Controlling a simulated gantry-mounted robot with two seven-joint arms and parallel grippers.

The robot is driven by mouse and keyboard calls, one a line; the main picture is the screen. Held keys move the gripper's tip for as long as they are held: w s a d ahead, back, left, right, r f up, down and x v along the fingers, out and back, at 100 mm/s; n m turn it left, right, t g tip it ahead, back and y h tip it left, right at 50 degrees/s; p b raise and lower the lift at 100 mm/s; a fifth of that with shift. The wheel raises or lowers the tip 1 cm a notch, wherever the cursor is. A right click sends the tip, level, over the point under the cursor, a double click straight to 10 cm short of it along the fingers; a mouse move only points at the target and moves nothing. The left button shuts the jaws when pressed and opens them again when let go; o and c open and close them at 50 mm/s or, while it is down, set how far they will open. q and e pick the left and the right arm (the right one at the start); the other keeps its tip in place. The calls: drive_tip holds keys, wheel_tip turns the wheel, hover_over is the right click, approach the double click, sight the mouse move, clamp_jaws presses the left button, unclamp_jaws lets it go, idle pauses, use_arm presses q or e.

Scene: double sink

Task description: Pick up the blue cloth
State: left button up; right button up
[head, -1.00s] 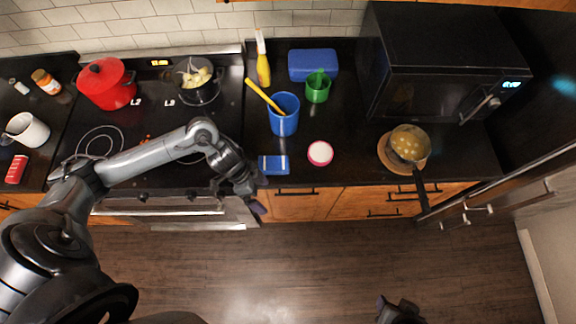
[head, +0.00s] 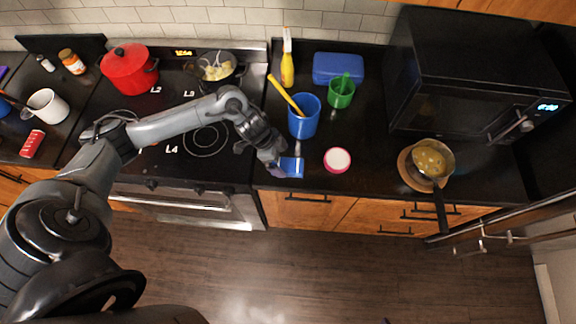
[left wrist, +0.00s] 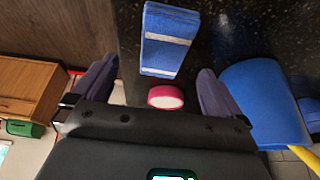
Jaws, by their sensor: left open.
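The blue cloth (head: 292,168) lies folded on the black counter near its front edge, partly hidden by my left gripper (head: 279,162). In the left wrist view the cloth (left wrist: 168,40) shows as a blue block with pale stripes, ahead of the gap between the fingers. My left gripper (left wrist: 157,84) is open, with one purple-grey finger on each side and nothing between them. In the head view it hangs over the left end of the cloth; I cannot tell whether it touches. My right gripper is not in view.
A pink-rimmed white round item (head: 337,160) sits right of the cloth. A blue cup (head: 304,118) with a yellow utensil stands behind it. The stove (head: 180,140) is to the left. A pan (head: 432,158) stands on a round board to the right.

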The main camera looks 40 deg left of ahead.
sight(287, 164)
use_arm(q)
drive_tip(key=x, duration=0.3)
drive_tip(key=shift+w+f, duration=0.2)
drive_tip(key=shift+w, duration=0.05)
drive_tip(key=shift+w+d+f, duration=0.1)
drive_tip(key=shift+w+f, duration=0.05)
drive_tip(key=shift+f, duration=0.4)
drive_tip(key=shift+f, duration=0.25)
drive_tip(key=shift+c, duration=0.2)
drive_tip(key=c, duration=1.1)
wheel_tip(287, 164, up, 10)
drive_tip(key=shift+r, duration=0.25)
